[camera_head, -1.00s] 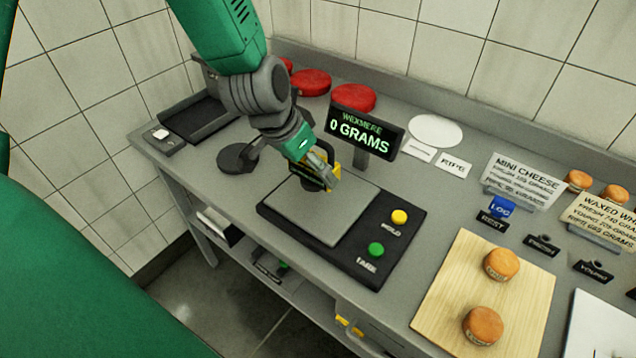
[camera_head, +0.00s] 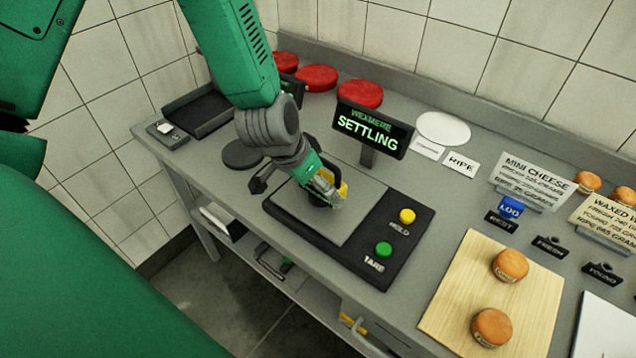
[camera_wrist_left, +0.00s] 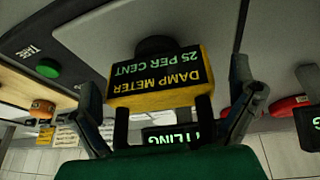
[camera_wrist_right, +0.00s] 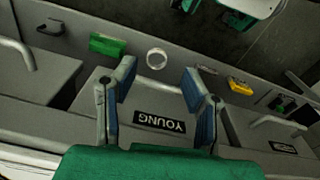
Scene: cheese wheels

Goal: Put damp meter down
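The damp meter is a yellow block with a dark face reading "DAMP METER 25 PER CENT", upside down in the left wrist view (camera_wrist_left: 160,80). In the head view the meter (camera_head: 325,190) is partly hidden by my left gripper (camera_head: 305,188). It is over the scale's grey plate (camera_head: 350,215), its dark round end toward the plate and seemingly touching it. My left gripper's fingers are spread wide on either side of the meter, with gaps visible. My right gripper (camera_wrist_right: 158,88) is open and empty, facing a surface labelled "YOUNG"; it is outside the head view.
The scale display (camera_head: 372,130) reads "SETTLING". Yellow and green buttons sit right of the plate. A wooden board (camera_head: 455,300) holds two small cheeses. Red wheels (camera_head: 360,94) stand along the back, and a dark tray (camera_head: 200,112) is at the far left.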

